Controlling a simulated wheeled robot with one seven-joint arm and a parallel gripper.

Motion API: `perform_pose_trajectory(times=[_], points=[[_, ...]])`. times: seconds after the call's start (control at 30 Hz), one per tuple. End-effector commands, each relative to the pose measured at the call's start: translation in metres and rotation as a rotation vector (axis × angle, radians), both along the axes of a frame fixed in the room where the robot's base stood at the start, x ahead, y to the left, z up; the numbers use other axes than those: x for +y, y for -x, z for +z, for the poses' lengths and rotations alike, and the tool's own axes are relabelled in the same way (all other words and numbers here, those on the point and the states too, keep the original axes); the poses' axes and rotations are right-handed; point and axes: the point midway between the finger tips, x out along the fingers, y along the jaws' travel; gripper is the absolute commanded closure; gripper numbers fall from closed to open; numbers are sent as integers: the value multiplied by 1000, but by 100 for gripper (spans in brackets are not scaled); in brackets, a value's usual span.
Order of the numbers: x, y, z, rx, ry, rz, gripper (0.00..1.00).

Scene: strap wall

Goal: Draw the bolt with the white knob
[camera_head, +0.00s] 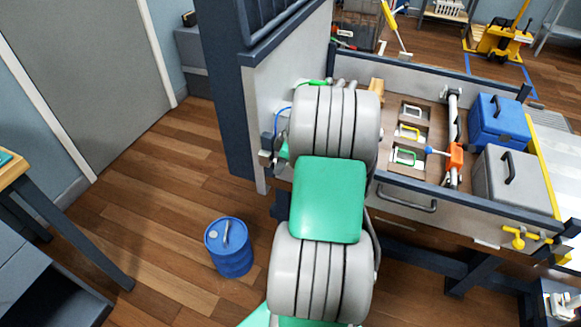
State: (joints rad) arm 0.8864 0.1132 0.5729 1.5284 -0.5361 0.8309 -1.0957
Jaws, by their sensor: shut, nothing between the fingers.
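I cannot clearly make out a bolt with a white knob in this view. My grey and green arm fills the middle of the view and covers the tray's left part. My gripper's fingers do not show; they seem hidden behind the arm.
A blue box (499,122) and a grey box (510,178) stand at the tray's right. A yellow valve-like fitting (516,238) is on the bench front. A blue drum (229,250) stands on the floor left of my arm. The wooden floor left of it is clear.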

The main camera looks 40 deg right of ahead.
Motion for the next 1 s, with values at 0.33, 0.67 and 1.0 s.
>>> perform_pose_trajectory(times=[0.33, 0.67, 1.0], points=[[-21, 25, 79, -3, 3, -8, 100], [-23, 30, 94, -3, 2, -5, 100], [-11, 24, 106, 5, 4, -17, 100]])
